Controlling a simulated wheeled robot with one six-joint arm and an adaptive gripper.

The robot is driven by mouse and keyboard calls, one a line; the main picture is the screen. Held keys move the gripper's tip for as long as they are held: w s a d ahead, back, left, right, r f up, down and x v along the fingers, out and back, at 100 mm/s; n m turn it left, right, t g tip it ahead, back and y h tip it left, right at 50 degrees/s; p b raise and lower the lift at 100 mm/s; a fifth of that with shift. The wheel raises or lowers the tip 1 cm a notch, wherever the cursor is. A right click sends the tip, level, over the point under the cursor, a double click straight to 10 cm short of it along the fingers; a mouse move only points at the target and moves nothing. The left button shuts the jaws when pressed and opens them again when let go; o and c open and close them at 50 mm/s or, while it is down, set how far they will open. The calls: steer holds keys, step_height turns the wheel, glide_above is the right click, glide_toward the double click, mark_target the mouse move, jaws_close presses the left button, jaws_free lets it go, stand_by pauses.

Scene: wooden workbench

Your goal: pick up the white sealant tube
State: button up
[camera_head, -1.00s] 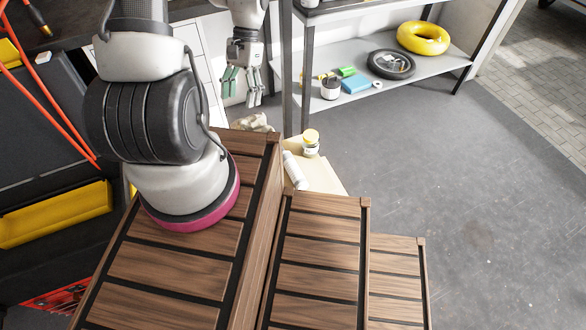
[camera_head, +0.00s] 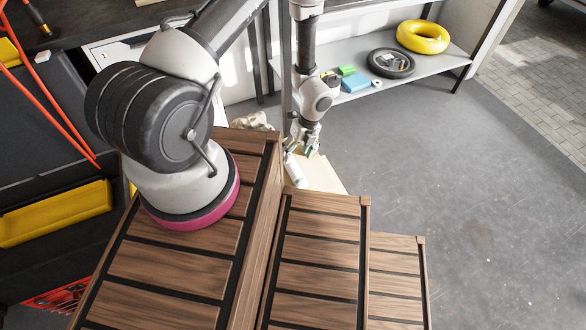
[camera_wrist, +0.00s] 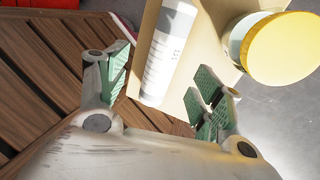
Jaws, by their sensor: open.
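The white sealant tube (camera_wrist: 168,52) lies on a pale bench top in the wrist view, with dark print and graduation marks along its side. In the head view only part of the white tube (camera_head: 294,171) shows beside the gripper. My gripper (camera_wrist: 158,98) is open, with green-padded fingers on either side of the tube's near end. I cannot tell how far above the tube the fingers are. In the head view my gripper (camera_head: 303,147) is over the far end of the bench, near the tube.
A jar with a yellow lid (camera_wrist: 281,47) stands close to the tube's right, near the right finger. A crumpled pale item (camera_head: 253,121) lies to the left. Grey floor is open at right.

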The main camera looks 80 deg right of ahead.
mark_target(294, 164)
steer(key=x, duration=0.7)
steer(key=shift+s+d+f, duration=0.15)
steer(key=shift+s+f, duration=0.1)
steer(key=shift+s, duration=0.05)
steer(key=c, duration=1.4)
steer(key=shift+o, duration=0.2)
steer(key=shift+r, duration=0.15)
